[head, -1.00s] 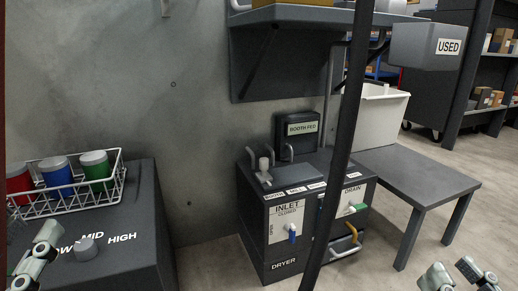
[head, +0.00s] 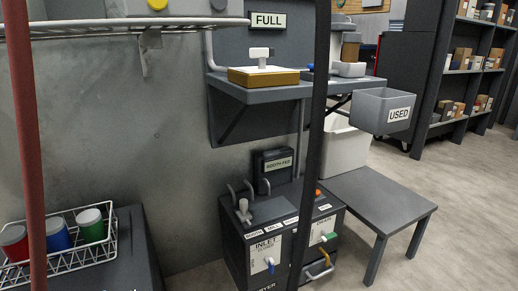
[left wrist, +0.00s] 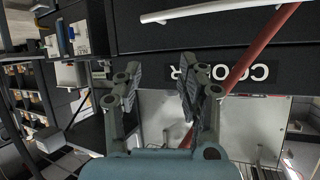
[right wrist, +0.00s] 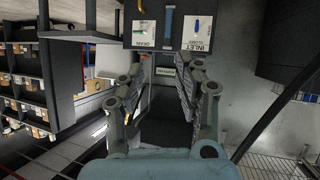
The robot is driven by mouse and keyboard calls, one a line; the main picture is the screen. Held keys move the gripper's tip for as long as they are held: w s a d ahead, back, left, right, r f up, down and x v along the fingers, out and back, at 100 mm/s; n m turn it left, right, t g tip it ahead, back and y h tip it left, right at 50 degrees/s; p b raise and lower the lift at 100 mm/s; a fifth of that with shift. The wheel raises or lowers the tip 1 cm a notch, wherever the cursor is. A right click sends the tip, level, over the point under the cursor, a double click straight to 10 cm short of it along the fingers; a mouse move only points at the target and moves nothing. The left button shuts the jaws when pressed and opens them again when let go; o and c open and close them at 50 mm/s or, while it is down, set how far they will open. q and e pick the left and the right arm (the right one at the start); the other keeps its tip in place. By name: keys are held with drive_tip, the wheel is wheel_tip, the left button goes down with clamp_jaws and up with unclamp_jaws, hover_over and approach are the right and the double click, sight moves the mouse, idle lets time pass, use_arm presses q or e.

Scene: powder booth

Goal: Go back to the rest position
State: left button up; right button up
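My left gripper (left wrist: 160,66) shows in the left wrist view with its two fingers apart and nothing between them. My right gripper (right wrist: 161,78) shows in the right wrist view, also with fingers apart and empty. Beyond it is the dark dryer cabinet with its INLET panel (right wrist: 198,33). Neither gripper shows in the head view.
The dryer cabinet with its INLET panel (head: 266,258) stands beside a low grey table (head: 385,203). A wire basket (head: 70,262) holds red, blue and green jars. A black post and a red post (head: 30,150) cross the head view. Floor is clear at right.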

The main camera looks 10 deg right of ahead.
use_arm(q)
drive_tip(key=s+a+f+g+p, duration=0.2)
drive_tip(key=s+g+p, duration=0.4)
drive_tip(key=s, duration=0.9)
drive_tip(key=s+a+f+n+g+y+p, duration=0.1)
drive_tip(key=s+a+f+g+p, duration=0.1)
drive_tip(key=s+g+p, duration=0.4)
drive_tip(key=s+f+p, duration=0.1)
drive_tip(key=s+p, duration=0.3)
drive_tip(key=s, duration=0.5)
use_arm(e)
drive_tip(key=s+d+f+g, duration=0.2)
drive_tip(key=s+g, duration=0.4)
drive_tip(key=s, duration=0.9)
drive_tip(key=s+d+f+m+g+h, duration=0.1)
drive_tip(key=s+g, duration=0.5)
drive_tip(key=s, duration=0.9)
wheel_tip(320, 180, down, 2)
drive_tip(key=shift+s+d+f, duration=0.1)
drive_tip(key=shift+s+d, duration=0.05)
drive_tip(key=shift+d, duration=0.35)
